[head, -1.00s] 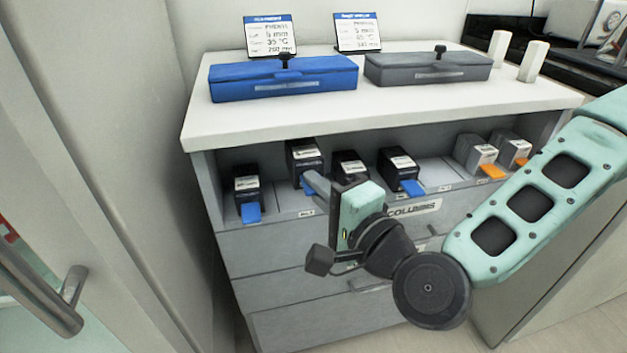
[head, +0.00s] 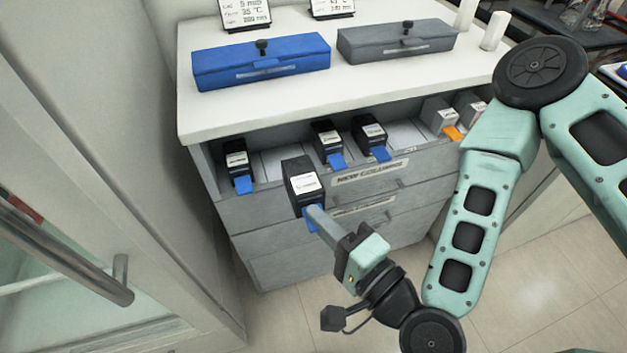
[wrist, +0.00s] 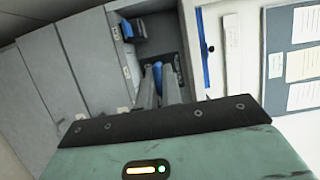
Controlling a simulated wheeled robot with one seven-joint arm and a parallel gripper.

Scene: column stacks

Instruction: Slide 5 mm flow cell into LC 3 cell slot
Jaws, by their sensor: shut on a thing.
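My gripper (head: 314,214) is shut on the blue tab (head: 308,224) of a black box-shaped cell (head: 303,183) with a white label. The held cell is clear of the open compartment, in front of the grey cabinet. Its label is too small to read. In the wrist view the two fingers (wrist: 160,92) close on the blue tab (wrist: 158,72). Three other black cells with blue tabs stand in the compartment: one at the left (head: 237,165), one in the middle (head: 328,143), one right of that (head: 370,137). I cannot tell which slot is LC 3.
Pale boxes (head: 438,115) with an orange tab stand at the compartment's right. A blue case (head: 262,60) and a grey case (head: 396,42) lie on the cabinet top (head: 200,118), with two sign cards behind. A glass-door cabinet with a bar handle (head: 85,275) stands at left.

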